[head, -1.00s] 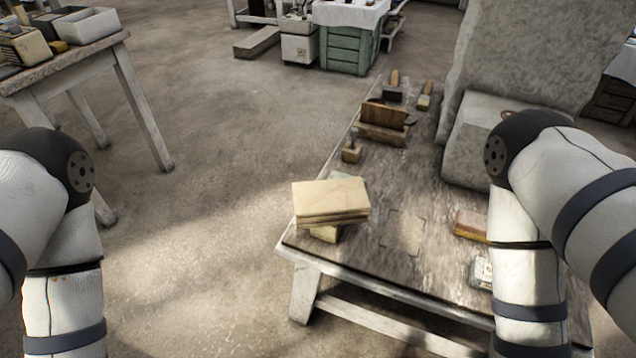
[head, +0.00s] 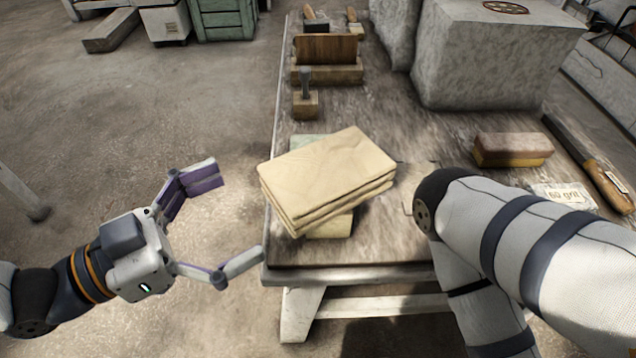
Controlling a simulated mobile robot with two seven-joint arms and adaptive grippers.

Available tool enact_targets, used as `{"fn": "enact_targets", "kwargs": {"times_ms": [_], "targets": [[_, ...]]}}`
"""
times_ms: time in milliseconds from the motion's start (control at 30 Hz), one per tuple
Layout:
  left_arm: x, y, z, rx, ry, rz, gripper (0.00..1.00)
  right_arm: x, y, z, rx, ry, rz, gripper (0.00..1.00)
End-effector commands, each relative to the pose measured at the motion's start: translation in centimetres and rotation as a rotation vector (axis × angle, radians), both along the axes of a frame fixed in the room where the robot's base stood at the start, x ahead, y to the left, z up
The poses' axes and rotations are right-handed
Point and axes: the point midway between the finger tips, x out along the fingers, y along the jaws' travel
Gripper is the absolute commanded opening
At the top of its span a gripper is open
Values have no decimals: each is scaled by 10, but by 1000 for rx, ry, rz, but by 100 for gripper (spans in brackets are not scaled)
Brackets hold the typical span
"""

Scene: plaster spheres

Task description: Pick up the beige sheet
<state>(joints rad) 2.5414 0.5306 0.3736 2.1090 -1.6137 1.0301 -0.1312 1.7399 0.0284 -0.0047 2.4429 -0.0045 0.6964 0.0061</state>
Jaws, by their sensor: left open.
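A stack of beige sheets (head: 328,172) lies near the front left corner of the wooden workbench (head: 385,248). Its left edge juts out towards the bench's edge. It rests on a yellowish block (head: 333,226), with a pale green piece (head: 306,143) showing behind. My left gripper (head: 238,218) is open and empty, left of the stack and apart from it, with its fingers pointing towards it. My right arm comes in at the right over the bench; its gripper is out of view.
Behind the stack stand a small wooden block with a peg (head: 305,102) and a wooden holder (head: 327,60). A large stone block (head: 495,60), a brown-and-yellow block (head: 512,149), a paper marked 60 grit (head: 563,196) and a wooden-handled tool (head: 607,186) are at right.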

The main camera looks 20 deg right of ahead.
Motion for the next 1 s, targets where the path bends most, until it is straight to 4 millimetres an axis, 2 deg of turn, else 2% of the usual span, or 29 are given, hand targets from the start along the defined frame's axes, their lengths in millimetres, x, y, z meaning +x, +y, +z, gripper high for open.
{"fn": "enact_targets", "kwargs": {"times_ms": [100,267,500,767,867,1000], "targets": [[5,-27,-1,1,4,-4,100,-1,0,-2,0,2,0,100],[10,-47,-1,3,6,-2,100,-1,0,-3,0,4,0,100],[21,-89,-7,3,7,-1,100,-2,0,-7,0,9,0,100],[23,-95,-6,4,8,1,100,-2,0,-7,0,9,0,100],[23,-95,-6,4,8,1,82,-2,0,-7,0,9,0,100],[23,-95,-6,4,8,1,50,-2,0,-7,0,9,0,100]]}}
